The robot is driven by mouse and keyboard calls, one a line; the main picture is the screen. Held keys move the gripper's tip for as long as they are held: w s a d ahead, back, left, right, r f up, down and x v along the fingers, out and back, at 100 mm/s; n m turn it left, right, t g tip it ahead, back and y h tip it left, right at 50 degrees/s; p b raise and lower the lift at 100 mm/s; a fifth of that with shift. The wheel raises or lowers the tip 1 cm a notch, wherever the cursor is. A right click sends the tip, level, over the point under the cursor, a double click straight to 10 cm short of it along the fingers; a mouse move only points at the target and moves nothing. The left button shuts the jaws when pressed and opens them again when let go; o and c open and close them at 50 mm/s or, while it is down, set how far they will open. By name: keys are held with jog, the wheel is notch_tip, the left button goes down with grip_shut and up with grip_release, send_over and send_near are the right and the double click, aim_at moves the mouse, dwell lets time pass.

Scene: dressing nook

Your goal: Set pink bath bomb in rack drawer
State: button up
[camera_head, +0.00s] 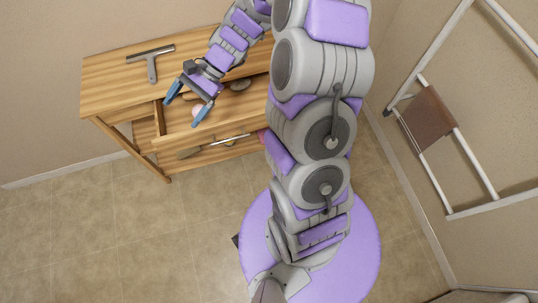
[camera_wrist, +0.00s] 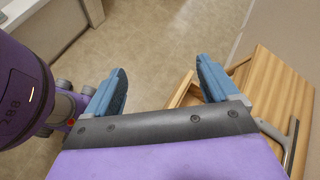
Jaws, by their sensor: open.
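The wooden rack (camera_head: 110,75) stands against the wall in the head view, and it also shows at the right of the wrist view (camera_wrist: 277,85). Its drawer (camera_head: 205,132) is pulled out. My gripper (camera_head: 185,107) is open above the drawer's left part, fingers pointing down-left. A small pale pink round thing (camera_head: 197,108) shows between the fingers, seemingly in the drawer; it may be the pink bath bomb. A deeper pink thing (camera_head: 262,136) is partly hidden behind my arm, by the drawer's right end. In the wrist view, the space between the fingertips (camera_wrist: 162,80) is empty.
A grey squeegee (camera_head: 150,60) lies on the rack top. A dark stone-like thing (camera_head: 240,84) lies near the drawer's back. A brush-like thing (camera_head: 205,147) lies on the lower shelf. A white-framed rack (camera_head: 455,130) stands at right. The floor at left is clear.

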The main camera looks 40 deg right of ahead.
jog(key=s+a+r+n+g+h, duration=0.1)
jog(key=s+r+n+h, duration=0.25)
jog(key=s, duration=0.45)
jog(key=s+a+r+n+g+h, duration=0.1)
jog(key=s+r+n+h, duration=0.2)
jog(key=s, duration=0.4)
jog(key=s+d+r+n+h, duration=0.1)
jog(key=s+d+n+h, duration=0.1)
jog(key=s+d, duration=0.2)
jog(key=s+d+r+n+t+h, duration=0.1)
jog(key=s+d+n+h, duration=0.1)
jog(key=s, duration=0.7)
jog(key=d+n, duration=0.1)
jog(key=d, duration=0.1)
jog(key=shift+d+r, duration=0.35)
jog(key=shift+d+n+h, duration=0.1)
jog(key=shift+n+h, duration=0.15)
